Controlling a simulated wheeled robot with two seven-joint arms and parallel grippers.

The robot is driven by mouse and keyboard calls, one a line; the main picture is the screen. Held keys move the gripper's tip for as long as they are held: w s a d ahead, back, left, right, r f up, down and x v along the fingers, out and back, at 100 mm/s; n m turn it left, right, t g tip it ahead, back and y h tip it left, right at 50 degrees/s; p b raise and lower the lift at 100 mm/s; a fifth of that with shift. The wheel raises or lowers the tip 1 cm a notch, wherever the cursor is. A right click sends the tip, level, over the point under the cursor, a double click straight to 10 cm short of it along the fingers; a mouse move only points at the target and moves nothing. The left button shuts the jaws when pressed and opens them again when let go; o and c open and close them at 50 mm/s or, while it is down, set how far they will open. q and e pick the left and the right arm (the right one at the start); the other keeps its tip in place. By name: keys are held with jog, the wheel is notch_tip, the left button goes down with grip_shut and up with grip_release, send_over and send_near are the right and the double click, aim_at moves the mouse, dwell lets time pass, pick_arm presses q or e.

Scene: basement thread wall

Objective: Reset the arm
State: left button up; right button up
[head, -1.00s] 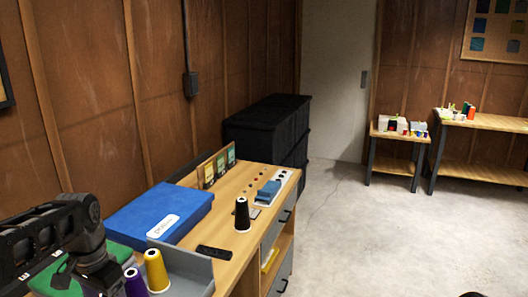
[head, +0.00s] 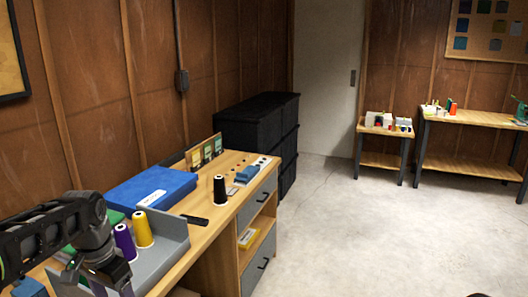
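My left arm comes in from the left, and its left gripper (head: 108,275) hangs low over the grey tray (head: 165,258) on the wooden desk. The fingers point down near the bottom edge, and a purplish shape lies below them. I cannot tell whether they hold it. A purple thread spool (head: 125,242) and a yellow thread spool (head: 143,229) stand in the tray just right of the gripper. My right gripper is not in view; only a small dark shape shows at the bottom right edge.
The desk (head: 205,208) also bears a blue case (head: 152,188), a black spool (head: 220,190), a dark flat device (head: 194,220) and small cards. Black bins (head: 258,135) stand behind it. Two wooden tables (head: 470,117) stand at the far right. The concrete floor (head: 350,240) between is clear.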

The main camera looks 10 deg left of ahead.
pick_arm(q)
jog(key=w+d+f+n+t+h, duration=0.1)
jog(key=w+d+f+n+t, duration=0.1)
jog(key=w+d+f+t, duration=0.5)
jog(key=d+f+n+g+h, duration=0.1)
jog(key=d+f, duration=0.4)
jog(key=f, duration=0.3)
jog(key=d+f+n+g+h, duration=0.1)
jog(key=d+f, duration=0.4)
jog(key=f, duration=0.2)
jog(key=s+d+f+g, duration=0.1)
jog(key=s+d+f, duration=0.3)
jog(key=s, duration=0.4)
jog(key=s+d+f+g+h, duration=0.1)
jog(key=s+d+f+g, duration=0.1)
jog(key=s+d+f, duration=0.2)
jog(key=s+d+f+g, duration=0.2)
jog(key=s+d+f, duration=0.2)
jog(key=s+f, duration=0.4)
jog(key=s, duration=0.3)
jog(key=shift+s+d+f+n, duration=0.3)
jog(key=shift+s+n, duration=0.1)
